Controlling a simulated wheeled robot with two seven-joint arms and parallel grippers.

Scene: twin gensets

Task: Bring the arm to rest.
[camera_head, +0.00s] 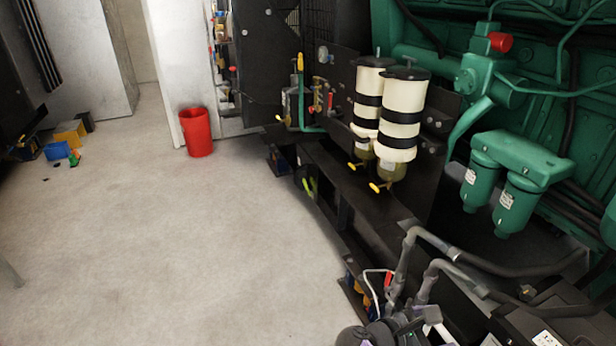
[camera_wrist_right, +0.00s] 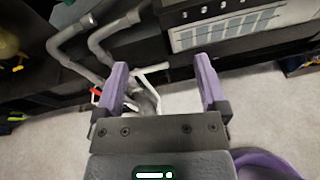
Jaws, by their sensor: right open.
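My right gripper (camera_wrist_right: 162,85) shows in the right wrist view with its two purple fingers spread apart. It is open, and nothing is held between the fingers. Behind the fingers are grey pipes (camera_wrist_right: 100,47), a white handle and pale floor; I cannot tell how close the pipes are to the left finger. In the head view, part of my right arm (camera_head: 368,334) shows at the bottom edge, in front of the grey pipes (camera_head: 405,262); its fingertips are not clear there. My left gripper is not in view.
The green engine (camera_head: 545,85) fills the right side, with two cream filters (camera_head: 402,112) and yellow valve handles on its dark frame. A red bucket (camera_head: 196,133) stands on the floor at the back.

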